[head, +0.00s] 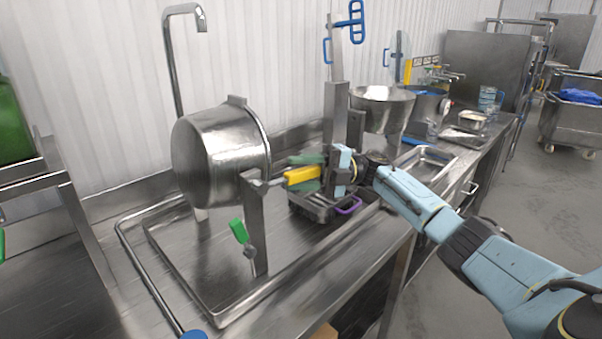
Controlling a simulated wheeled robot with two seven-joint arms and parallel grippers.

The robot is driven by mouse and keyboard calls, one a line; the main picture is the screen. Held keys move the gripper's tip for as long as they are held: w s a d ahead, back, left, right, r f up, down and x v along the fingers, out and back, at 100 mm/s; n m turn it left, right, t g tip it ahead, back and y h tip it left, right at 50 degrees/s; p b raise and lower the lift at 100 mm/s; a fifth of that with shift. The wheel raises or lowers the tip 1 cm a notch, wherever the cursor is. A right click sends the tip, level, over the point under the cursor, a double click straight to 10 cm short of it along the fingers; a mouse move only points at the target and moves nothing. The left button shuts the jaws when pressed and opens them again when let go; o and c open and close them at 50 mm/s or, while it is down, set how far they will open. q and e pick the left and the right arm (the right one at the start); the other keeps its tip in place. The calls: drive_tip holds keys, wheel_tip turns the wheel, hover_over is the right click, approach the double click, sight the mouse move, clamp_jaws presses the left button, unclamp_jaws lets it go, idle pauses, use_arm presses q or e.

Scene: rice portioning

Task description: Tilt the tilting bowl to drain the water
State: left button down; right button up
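The tilting bowl (218,155) is a round steel vessel on a stand at the sink counter. It lies tipped well over, with its closed bottom towards the left and its rim towards the right. Its inside is hidden, so I cannot see any water. A yellow handle (301,175) sticks out to the right from its pivot post. My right gripper (305,173) has its green fingers above and below this handle and looks closed on it. My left gripper does not show.
A green-handled lever (239,231) is on the stand's front post. A tap (176,60) rises behind the bowl. A steel tray with a purple handle (349,206) is below my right gripper. A steel funnel-shaped bowl (383,105) stands farther back. The counter front is clear.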

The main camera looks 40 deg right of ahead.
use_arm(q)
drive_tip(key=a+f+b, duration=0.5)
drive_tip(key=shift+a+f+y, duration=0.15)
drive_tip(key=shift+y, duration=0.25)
use_arm(e)
drive_tip(key=v, duration=1.3)
drive_tip(key=shift+d, duration=0.2)
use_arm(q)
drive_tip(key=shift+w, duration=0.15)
use_arm(e)
drive_tip(key=shift+f, duration=0.1)
